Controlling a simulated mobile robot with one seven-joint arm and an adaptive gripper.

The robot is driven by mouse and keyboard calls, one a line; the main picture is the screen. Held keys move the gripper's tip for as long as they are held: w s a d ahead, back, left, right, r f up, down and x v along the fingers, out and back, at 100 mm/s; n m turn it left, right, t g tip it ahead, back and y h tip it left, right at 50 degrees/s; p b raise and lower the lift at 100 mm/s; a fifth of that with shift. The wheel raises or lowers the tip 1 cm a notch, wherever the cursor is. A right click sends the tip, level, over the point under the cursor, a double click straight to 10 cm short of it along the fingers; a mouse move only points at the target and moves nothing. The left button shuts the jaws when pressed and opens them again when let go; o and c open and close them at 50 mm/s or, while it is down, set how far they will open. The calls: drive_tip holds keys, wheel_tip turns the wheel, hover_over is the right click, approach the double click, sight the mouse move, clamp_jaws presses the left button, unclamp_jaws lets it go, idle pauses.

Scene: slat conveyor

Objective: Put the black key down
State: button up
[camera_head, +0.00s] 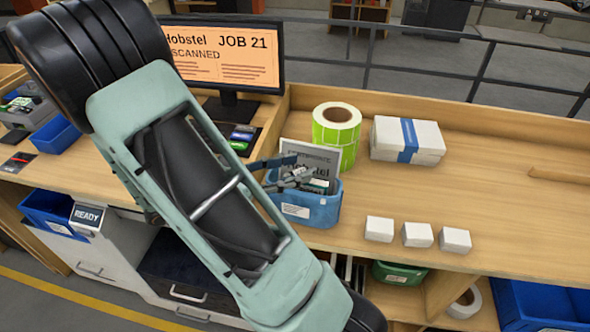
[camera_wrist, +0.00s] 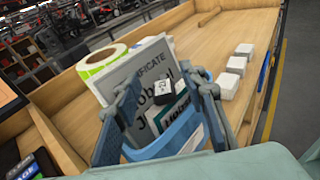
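My gripper (camera_wrist: 163,82) is over the blue bin (camera_wrist: 180,136), its two blue-grey fingers standing well apart. In the head view my gripper (camera_head: 284,172) reaches into the left side of the bin (camera_head: 318,212). The bin also holds a grey certificate card (camera_wrist: 142,84) and small grey and dark items, partly hidden by the fingers.
A green label roll (camera_head: 336,132) and a white box with a blue band (camera_head: 407,139) stand behind the bin. Small white boxes (camera_head: 418,235) stand in a row to its right. A monitor (camera_head: 226,52) is at the back left. The right of the bench is mostly clear.

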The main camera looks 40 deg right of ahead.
drive_tip(key=b+v, duration=0.1)
drive_tip(key=v, duration=1)
drive_tip(key=shift+b, duration=0.3)
drive_tip(key=shift+a+f, duration=0.1)
drive_tip(key=shift+f, duration=0.05)
